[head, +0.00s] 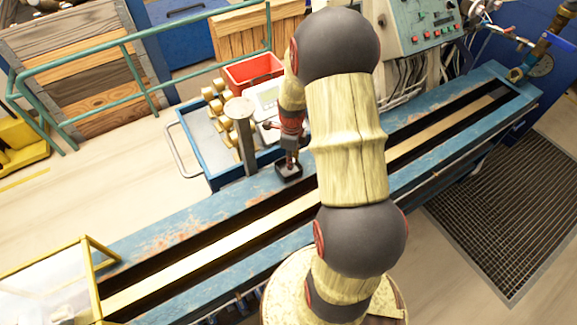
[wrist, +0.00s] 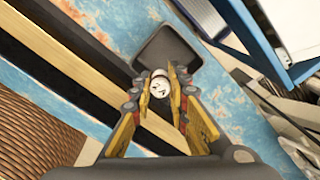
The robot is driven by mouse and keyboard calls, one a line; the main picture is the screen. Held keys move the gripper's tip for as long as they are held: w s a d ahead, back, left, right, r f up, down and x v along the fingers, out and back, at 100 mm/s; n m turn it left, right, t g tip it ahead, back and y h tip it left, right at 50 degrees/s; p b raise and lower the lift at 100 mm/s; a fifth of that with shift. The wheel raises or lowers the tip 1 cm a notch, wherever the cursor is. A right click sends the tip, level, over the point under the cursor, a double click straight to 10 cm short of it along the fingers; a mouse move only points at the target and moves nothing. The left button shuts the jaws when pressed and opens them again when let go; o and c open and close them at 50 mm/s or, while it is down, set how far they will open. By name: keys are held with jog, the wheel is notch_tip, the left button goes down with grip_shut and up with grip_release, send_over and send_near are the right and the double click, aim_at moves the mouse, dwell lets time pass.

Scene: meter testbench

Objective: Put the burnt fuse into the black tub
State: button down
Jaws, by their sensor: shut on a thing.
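My gripper (wrist: 160,92) is shut on the burnt fuse (wrist: 160,87), whose pale round end with dark marks shows between the fingertips in the wrist view. The black tub (wrist: 167,52) lies just beyond the fingertips in that view and looks empty where it shows. In the head view the black tub (head: 289,171) sits on the blue bench, directly below or beside my gripper (head: 290,155). The fuse is too small to make out there. I cannot tell how high the fuse is above the tub.
The blue bench (head: 165,241) has long dark slots and a pale rail. A grey post (head: 243,140) stands close left of the tub. Behind are a blue-edged cart (head: 196,152) with brass fittings and a red bin (head: 252,71). A yellow-framed clear box (head: 50,285) is at front left.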

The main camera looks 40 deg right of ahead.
aim_at(288, 171)
jog(key=shift+w+d+f, duration=0.1)
jog(key=shift+w+f, duration=0.3)
jog(key=shift+f, duration=0.2)
jog(key=shift+w+f, duration=0.4)
jog(key=shift+f, duration=1.5)
jog(key=shift+f, duration=0.2)
jog(key=c, duration=2)
grip_release()
